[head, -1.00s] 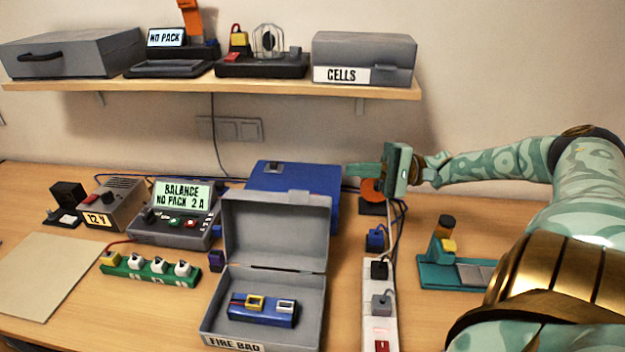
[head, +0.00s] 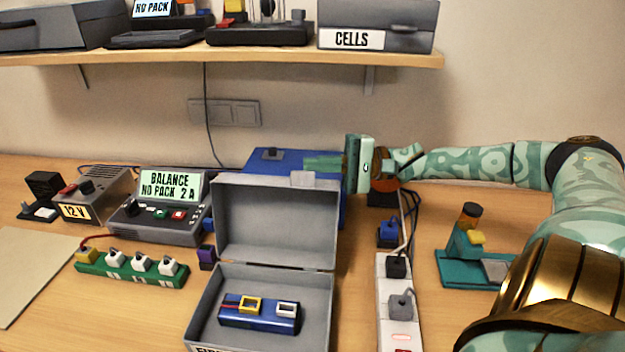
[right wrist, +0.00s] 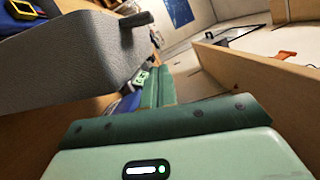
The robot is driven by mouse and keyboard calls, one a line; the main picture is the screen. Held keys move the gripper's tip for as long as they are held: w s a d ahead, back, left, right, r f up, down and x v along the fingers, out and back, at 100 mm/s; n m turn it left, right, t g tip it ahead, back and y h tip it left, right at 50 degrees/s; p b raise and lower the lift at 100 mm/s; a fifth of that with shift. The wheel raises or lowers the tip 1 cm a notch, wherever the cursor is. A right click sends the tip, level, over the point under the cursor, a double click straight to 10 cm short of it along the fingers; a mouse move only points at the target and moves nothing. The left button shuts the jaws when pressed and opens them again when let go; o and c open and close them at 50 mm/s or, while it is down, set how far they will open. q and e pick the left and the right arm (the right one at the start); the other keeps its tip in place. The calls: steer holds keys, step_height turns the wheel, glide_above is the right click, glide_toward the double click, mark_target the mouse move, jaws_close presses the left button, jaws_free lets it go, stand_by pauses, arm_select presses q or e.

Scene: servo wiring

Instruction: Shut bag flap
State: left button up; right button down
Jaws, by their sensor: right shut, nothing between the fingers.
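The grey fire bag (head: 205,318) is a box standing open on the table. Its flap (head: 275,222) stands upright at the back, with a small light tab at its top edge. A blue battery pack (head: 258,318) with a yellow and a white connector lies inside. My right gripper (head: 312,163) is shut and empty, pointing left just behind the flap's top right corner. I cannot tell whether it touches the flap. In the right wrist view the grey bag (right wrist: 70,55) is at upper left, beside the shut fingers (right wrist: 158,88). My left gripper is not in view.
A blue case (head: 262,160) stands behind the flap. A white power strip (head: 392,300) with plugs and cables runs right of the bag. The balance charger (head: 160,218) and a green connector board (head: 130,270) are to the left. A shelf (head: 300,56) hangs above.

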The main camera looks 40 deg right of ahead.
mark_target(317, 182)
steer(key=s+a+p, duration=0.1)
steer(key=p, duration=0.1)
steer(key=s+a+r+p, duration=0.1)
steer(key=p, duration=0.1)
steer(key=shift+s+a+r, duration=0.15)
steer(key=shift+a+r, duration=0.15)
steer(key=shift+a, duration=0.1)
steer(key=shift+s+a+p, duration=0.15)
steer(key=shift+s+p, duration=0.05)
steer(key=shift+p, duration=0.1)
steer(key=shift+w+f, duration=0.2)
steer(key=shift+f, duration=0.05)
steer(key=shift+s+a, duration=0.1)
